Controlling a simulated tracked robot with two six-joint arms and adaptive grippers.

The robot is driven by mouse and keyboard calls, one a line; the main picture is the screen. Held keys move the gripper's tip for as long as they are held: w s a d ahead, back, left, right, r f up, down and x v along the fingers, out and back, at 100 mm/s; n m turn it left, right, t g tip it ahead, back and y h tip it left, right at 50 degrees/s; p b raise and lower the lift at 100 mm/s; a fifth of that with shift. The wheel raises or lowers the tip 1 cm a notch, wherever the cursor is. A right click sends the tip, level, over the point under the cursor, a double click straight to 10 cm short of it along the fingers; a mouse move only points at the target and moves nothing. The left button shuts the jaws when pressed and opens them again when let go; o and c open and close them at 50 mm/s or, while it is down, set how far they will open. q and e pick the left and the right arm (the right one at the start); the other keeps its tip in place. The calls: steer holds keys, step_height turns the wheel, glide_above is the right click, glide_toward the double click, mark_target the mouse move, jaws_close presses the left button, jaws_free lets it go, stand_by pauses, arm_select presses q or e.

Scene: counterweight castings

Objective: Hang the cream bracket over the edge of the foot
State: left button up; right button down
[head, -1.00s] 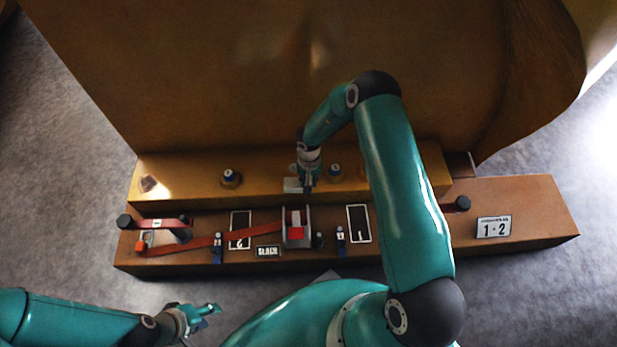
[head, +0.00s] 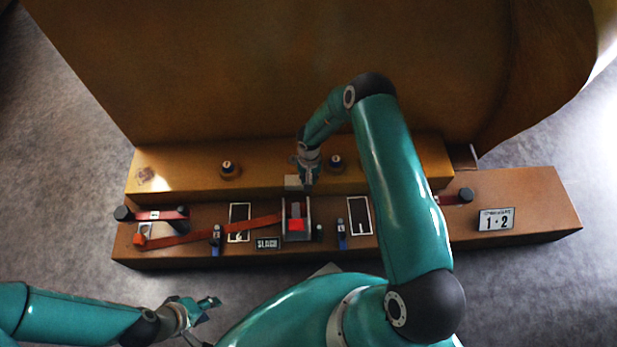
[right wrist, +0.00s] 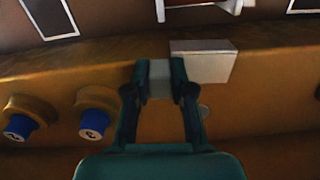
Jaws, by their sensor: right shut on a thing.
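The cream bracket (head: 292,182) is a pale block at the front edge of the foot (head: 395,176), the yellow-brown ledge under the large casting. In the right wrist view the bracket (right wrist: 203,62) shows beside the fingertips, across the foot's edge line. I cannot tell whether it touches the foot. My right gripper (head: 309,182) reaches down over that edge. In its wrist view its fingers (right wrist: 159,80) are shut on a grey part next to the bracket's pale face, apparently the bracket's tab. My left gripper (head: 200,318) is apart from everything at the lower left, its fingers spread and empty.
Blue-capped studs (head: 227,167) stand on the foot, one close to my right gripper. In front, a lower brown beam (head: 540,215) carries a red strap (head: 190,236), a grey-and-red buckle (head: 296,225), clips and label plates. Grey floor is free at left.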

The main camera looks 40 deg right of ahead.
steer(key=c, duration=0.9)
jaws_free()
step_height(320, 180, up, 12)
steer(key=shift+f, duration=0.1)
